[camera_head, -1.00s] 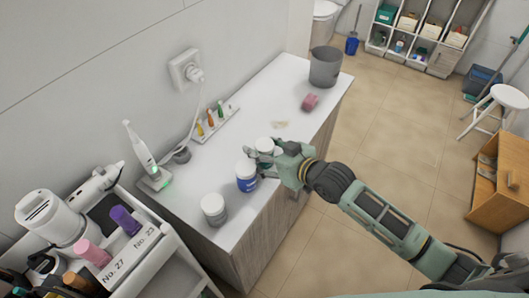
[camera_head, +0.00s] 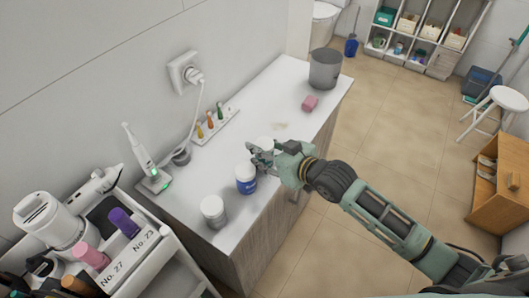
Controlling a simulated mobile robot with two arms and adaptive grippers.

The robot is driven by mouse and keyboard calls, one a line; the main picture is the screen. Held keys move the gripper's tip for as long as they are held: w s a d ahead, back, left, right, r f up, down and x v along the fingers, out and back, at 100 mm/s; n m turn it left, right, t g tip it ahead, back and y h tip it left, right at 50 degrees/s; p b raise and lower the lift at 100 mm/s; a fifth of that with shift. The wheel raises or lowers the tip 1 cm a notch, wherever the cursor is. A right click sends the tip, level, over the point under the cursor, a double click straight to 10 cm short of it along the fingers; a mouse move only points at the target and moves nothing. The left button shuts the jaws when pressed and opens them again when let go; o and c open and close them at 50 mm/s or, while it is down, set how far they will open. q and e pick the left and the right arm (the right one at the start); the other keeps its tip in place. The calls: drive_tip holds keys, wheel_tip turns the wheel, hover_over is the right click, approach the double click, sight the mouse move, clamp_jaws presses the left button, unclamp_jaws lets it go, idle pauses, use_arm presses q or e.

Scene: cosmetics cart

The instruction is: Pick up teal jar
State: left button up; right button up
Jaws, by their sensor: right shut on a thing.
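The jar in my right gripper shows mainly as a white lid (camera_head: 265,143) near the counter's front edge. Its body is mostly hidden behind the fingers, so its teal colour is hard to see now. My right gripper (camera_head: 262,156) reaches in from the right and is shut on this jar. I cannot tell whether the jar touches the counter. A blue jar with a white lid (camera_head: 246,180) stands close beside the fingertips, to the lower left. My left gripper is not in view.
A white-lidded grey jar (camera_head: 213,211) stands at the counter's near end. A cosmetics cart (camera_head: 165,245) is at lower left.

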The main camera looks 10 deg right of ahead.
sight(261, 140)
wheel_tip(261, 140, up, 3)
drive_tip(key=shift+r+b, duration=0.1)
drive_tip(key=shift+b, duration=0.25)
drive_tip(key=d+r+b, duration=0.1)
drive_tip(key=d+r, duration=0.2)
drive_tip(key=d, duration=0.3)
drive_tip(key=w+d+r+b, duration=0.1)
drive_tip(key=d+r+b, duration=0.1)
drive_tip(key=d, duration=0.3)
drive_tip(key=shift+d+r, duration=0.35)
drive_tip(key=shift+r, duration=0.5)
